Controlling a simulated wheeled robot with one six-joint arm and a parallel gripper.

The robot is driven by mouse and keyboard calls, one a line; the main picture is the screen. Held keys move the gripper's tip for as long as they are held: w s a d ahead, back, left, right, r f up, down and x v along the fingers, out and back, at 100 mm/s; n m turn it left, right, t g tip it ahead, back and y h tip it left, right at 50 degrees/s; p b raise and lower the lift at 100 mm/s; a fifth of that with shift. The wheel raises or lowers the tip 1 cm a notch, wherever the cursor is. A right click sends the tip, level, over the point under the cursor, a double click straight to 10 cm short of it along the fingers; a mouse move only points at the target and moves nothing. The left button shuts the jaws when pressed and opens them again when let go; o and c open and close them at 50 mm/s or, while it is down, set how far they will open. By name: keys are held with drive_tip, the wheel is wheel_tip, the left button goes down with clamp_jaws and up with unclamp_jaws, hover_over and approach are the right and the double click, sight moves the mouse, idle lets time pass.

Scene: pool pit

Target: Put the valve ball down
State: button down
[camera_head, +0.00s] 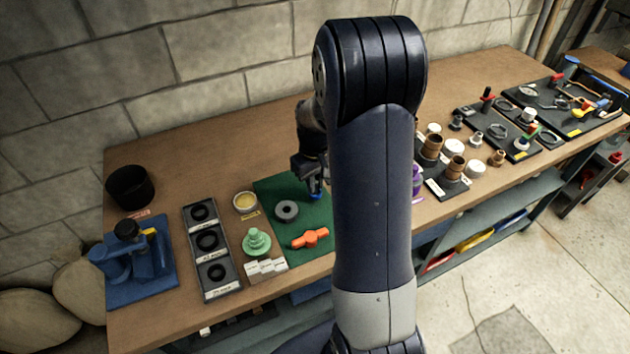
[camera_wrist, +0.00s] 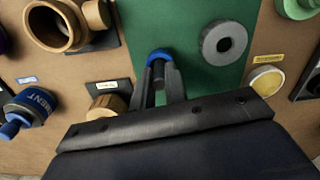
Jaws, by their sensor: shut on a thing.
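My gripper (camera_head: 314,188) is over the green mat (camera_head: 318,220) on the bench, partly behind my arm in the head view. In the wrist view its two fingers (camera_wrist: 160,68) close on a small thing, which I take for the valve ball (camera_wrist: 159,54). A blue curved edge and a greyish part of it show between the fingertips; its full shape is hidden. The green mat (camera_wrist: 192,50) lies below the fingertips. I cannot tell whether the held thing touches the mat.
A grey ring (camera_head: 287,210) and an orange handle (camera_head: 310,238) lie on the mat. A yellow-filled dish (camera_head: 245,202), a green stepped part (camera_head: 257,242) and a black ring tray (camera_head: 217,285) stand left. Brown fittings (camera_head: 433,146) stand right. Bare mat shows around the gripper.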

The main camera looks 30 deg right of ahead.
drive_tip(key=c, duration=1.4)
unclamp_jaws()
drive_tip(key=shift+c, duration=0.2)
wheel_tip(320, 180, up, 12)
drive_tip(key=shift+r, duration=0.15)
